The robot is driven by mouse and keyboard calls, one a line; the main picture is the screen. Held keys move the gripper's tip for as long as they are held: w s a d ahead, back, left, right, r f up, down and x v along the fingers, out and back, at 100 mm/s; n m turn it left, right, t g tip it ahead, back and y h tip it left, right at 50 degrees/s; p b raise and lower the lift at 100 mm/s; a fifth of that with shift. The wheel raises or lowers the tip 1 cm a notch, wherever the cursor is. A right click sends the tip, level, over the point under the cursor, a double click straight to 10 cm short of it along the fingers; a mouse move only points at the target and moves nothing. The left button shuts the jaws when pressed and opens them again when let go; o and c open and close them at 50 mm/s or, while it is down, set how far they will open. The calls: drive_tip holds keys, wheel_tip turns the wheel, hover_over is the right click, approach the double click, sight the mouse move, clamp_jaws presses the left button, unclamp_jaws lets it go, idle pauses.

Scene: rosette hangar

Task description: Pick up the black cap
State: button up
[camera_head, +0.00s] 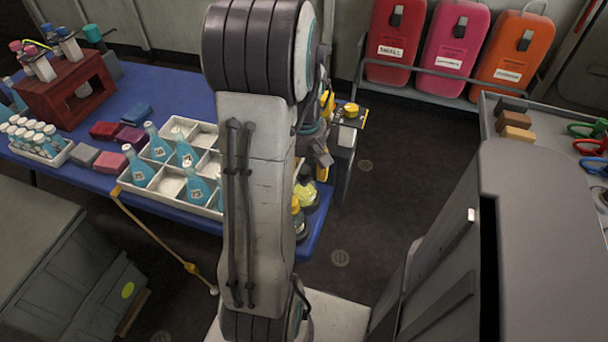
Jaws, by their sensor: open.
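I cannot make out a black cap for certain in the head view. My own upright arm covers the middle of the picture and hides part of the blue table (168,88). What seems to be my gripper (318,150) shows only in part, just right of the arm, above the right end of the table. Its fingertips are not clear, and I see nothing held. Small yellow and dark items (300,213) stand close below it at the table's edge, partly hidden by the arm.
A white divided tray (172,183) holds several blue flasks. A red rack (70,92) and a vial tray (40,145) stand left. Red, pink and orange cases (515,55) line the back wall. A grey bench (497,105) stands right. Dark floor between is clear.

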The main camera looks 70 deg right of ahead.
drive_tip(key=c, duration=0.9)
